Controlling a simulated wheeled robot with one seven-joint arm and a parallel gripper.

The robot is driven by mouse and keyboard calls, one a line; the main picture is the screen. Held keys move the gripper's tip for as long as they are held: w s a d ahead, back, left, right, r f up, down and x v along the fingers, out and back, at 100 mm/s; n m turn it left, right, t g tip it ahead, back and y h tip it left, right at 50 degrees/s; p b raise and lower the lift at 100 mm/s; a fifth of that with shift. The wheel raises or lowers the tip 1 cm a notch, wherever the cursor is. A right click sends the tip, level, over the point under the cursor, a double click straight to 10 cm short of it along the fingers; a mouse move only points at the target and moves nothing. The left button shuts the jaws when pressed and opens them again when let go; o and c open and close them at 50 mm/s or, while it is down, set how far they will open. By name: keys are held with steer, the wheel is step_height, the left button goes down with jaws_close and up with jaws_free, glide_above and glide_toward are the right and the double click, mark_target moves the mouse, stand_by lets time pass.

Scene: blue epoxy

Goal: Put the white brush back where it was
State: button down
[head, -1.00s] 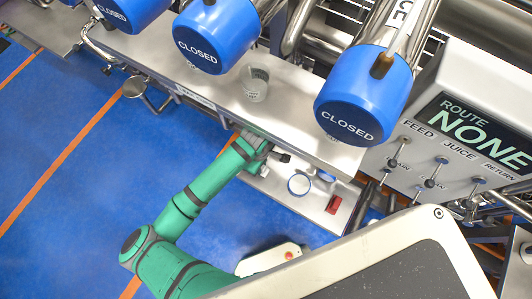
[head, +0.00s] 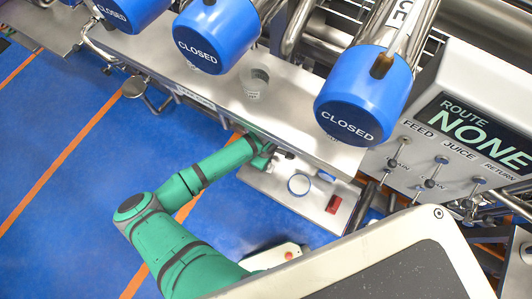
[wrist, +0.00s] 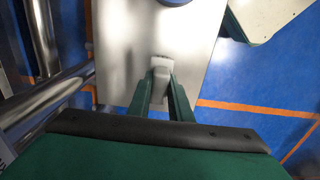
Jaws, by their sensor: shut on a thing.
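A pale, whitish block, which I take to be the white brush (wrist: 160,64), sits between my fingertips in the wrist view. My gripper (wrist: 160,82) is shut on it, with one green finger on each side. Behind it is a bare steel shelf (wrist: 120,60); I cannot tell whether the brush touches it. In the head view my gripper (head: 272,158) is over the left end of the low steel shelf (head: 300,204), beneath the edge of the upper bench. The brush is mostly hidden there by my arm and gripper.
A blue-rimmed round item (head: 299,184), a small blue item (head: 326,175) and a red item (head: 333,204) are on the low shelf. The upper bench (head: 290,120) carries a grey cup (head: 256,83). Blue "CLOSED" caps (head: 350,115) and a control panel stand close by.

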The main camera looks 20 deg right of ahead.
steer(key=shift+f, duration=0.15)
steer(key=c, duration=1.6)
jaws_free()
steer(key=shift+r, duration=3.9)
steer(key=shift+a, duration=0.1)
